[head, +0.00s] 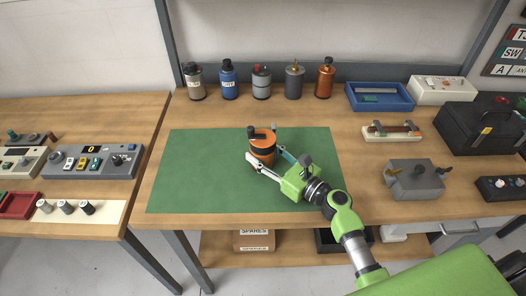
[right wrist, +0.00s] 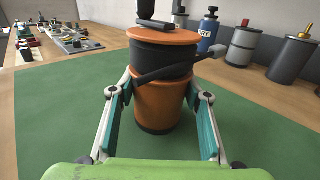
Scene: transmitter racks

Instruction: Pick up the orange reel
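The orange reel (head: 262,153) stands upright on the green mat (head: 190,170). It has a black winding around its middle and a black handle on top. My right gripper (head: 267,157) reaches it from the front right, with one finger on each side. A dark bar crosses the reel's front and sticks out to the right. My left gripper is not in view.
Several canisters stand in a row behind the mat, including a blue one (head: 228,79) and a copper one (head: 325,78). A blue tray (head: 380,97), a grey box (head: 414,178) and a black case (head: 480,130) are on the right. The mat's left part is clear.

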